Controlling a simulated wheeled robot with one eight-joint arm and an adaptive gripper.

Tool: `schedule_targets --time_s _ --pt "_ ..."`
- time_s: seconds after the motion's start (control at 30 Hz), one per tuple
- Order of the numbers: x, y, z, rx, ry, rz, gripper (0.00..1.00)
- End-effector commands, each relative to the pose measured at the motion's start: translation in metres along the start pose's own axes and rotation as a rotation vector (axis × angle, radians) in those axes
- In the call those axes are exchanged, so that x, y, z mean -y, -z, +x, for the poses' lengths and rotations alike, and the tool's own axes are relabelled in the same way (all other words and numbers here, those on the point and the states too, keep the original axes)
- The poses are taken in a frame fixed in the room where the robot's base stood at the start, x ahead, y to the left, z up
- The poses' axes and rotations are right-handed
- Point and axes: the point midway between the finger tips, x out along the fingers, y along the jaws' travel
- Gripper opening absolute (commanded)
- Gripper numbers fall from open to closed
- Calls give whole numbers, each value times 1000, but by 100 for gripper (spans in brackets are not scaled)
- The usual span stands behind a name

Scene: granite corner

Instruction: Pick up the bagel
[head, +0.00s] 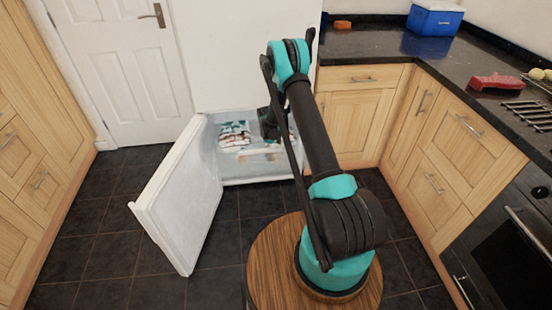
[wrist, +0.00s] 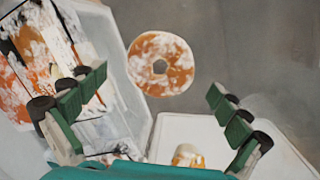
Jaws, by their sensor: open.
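The bagel (wrist: 143,78), an orange-brown ring with white patches and a hole, shows in the wrist view just ahead of my fingers, above the middle. It lies against a grey surface; I cannot tell exactly what supports it. My gripper (wrist: 158,84) is open, its green-padded fingers spread left and right with the bagel beyond the gap. Nothing is between the fingers. In the head view my gripper (head: 268,122) is at the mouth of a low white open fridge (head: 208,145), mostly hidden by my arm. The bagel cannot be made out there.
A patterned orange, white and black package (wrist: 40,45) is beside my left finger. A small white-and-orange item (wrist: 188,156) is low between the fingers. The fridge door (head: 180,205) stands open to the left. A counter (head: 400,45) holds a blue cooler (head: 434,20) and red item (head: 495,81).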

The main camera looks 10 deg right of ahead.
Motion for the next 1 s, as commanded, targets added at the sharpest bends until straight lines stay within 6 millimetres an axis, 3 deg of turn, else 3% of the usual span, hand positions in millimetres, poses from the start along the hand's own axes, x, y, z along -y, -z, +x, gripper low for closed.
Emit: schedule_targets --time_s 0.2,0.5,0.77,1.0 --pt "0 0 26 0 0 0 100" --pt "0 0 30 0 0 0 100" --pt "0 0 29 0 0 0 71" --pt "0 0 29 0 0 0 70"
